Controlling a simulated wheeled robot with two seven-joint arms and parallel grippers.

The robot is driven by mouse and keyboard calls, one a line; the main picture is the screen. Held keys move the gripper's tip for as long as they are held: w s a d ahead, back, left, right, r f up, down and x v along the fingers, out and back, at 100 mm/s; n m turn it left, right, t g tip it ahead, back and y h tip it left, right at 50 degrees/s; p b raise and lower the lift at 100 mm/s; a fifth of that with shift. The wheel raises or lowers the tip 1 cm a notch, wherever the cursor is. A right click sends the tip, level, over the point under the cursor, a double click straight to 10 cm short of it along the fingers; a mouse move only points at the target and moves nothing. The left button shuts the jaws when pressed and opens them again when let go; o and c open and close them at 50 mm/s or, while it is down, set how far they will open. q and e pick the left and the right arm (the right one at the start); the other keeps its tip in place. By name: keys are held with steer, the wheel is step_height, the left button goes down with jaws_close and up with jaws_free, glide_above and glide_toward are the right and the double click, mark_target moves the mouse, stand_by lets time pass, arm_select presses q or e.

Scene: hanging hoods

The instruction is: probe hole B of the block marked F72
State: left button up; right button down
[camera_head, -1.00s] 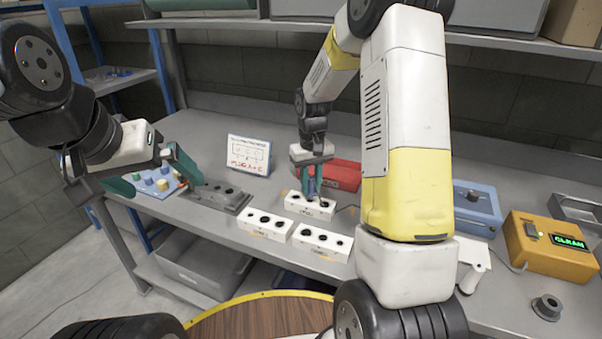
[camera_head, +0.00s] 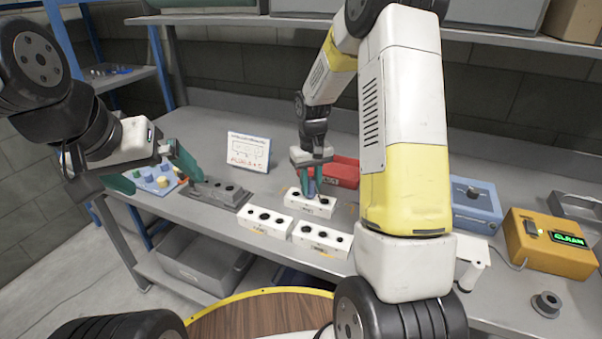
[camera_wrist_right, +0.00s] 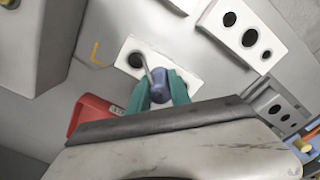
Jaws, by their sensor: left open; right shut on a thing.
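My right gripper (camera_head: 312,188) is shut on a blue-handled probe (camera_wrist_right: 158,84), just over a white block (camera_head: 291,203) with dark holes. In the right wrist view, the probe's grey shaft runs beside a dark hole of that block (camera_wrist_right: 124,72). I cannot tell whether its tip is inside a hole. The gripper and probe hide part of the block. Two more white holed blocks lie in front, one at left (camera_head: 264,231) and one at right (camera_head: 321,245). I cannot read their markings. My left gripper (camera_head: 154,172) is open and empty at the left.
A grey holed fixture (camera_head: 213,191) and a blue tray of coloured pieces (camera_head: 150,181) lie at left. A sign (camera_head: 248,151) stands behind. A red bin (camera_head: 345,171) is behind the probed block. A blue box (camera_head: 476,203) and an orange display box (camera_head: 547,240) stand at right.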

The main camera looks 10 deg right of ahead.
steer(key=shift+f, duration=0.5)
stand_by(0.3)
stand_by(0.9)
steer(key=shift+r, duration=3)
steer(key=shift+s, duration=0.1)
